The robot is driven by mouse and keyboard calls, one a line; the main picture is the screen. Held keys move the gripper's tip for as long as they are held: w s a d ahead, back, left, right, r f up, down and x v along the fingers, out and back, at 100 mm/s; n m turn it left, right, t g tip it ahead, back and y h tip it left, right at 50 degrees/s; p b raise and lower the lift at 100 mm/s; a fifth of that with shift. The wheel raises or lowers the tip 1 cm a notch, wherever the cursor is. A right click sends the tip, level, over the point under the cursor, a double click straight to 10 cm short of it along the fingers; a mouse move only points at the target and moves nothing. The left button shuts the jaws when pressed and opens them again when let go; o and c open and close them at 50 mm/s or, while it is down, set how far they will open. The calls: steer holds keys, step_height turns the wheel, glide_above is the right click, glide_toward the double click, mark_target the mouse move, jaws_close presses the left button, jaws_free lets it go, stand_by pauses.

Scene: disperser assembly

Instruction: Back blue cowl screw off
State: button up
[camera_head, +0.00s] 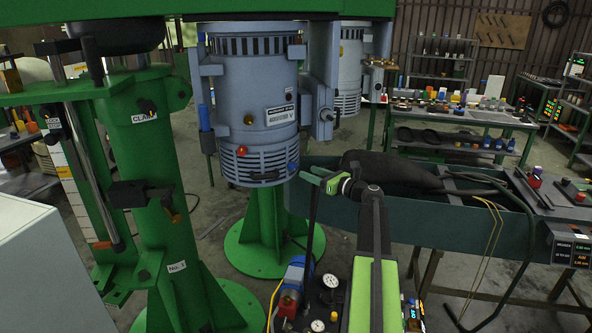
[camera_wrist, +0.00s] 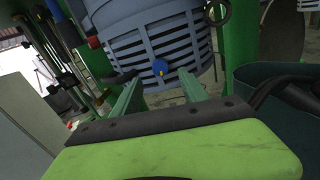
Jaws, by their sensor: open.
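The cowl (camera_head: 258,168) is the slatted, blue-grey lower part of the hanging motor housing (camera_head: 250,95). In the wrist view, a small blue screw (camera_wrist: 160,67) sits on the front of the slatted cowl (camera_wrist: 158,35). My gripper (camera_wrist: 159,76) is open, with one green finger to each side of the blue screw and nothing held between them. In the head view, my gripper (camera_head: 308,174) is at the lower right side of the cowl. I cannot tell whether the fingertips touch the cowl.
A green column (camera_head: 150,200) with clamp parts stands to the left. A dark trough (camera_head: 420,205) lies to the right, with a black bulky thing (camera_head: 385,168) on it. Gauges (camera_head: 330,281) sit low in front. A second motor (camera_head: 350,75) hangs behind.

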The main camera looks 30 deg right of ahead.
mark_target(295, 167)
steer(key=x, duration=0.6)
steer(key=shift+w+a, duration=0.15)
steer(key=shift+w, duration=0.25)
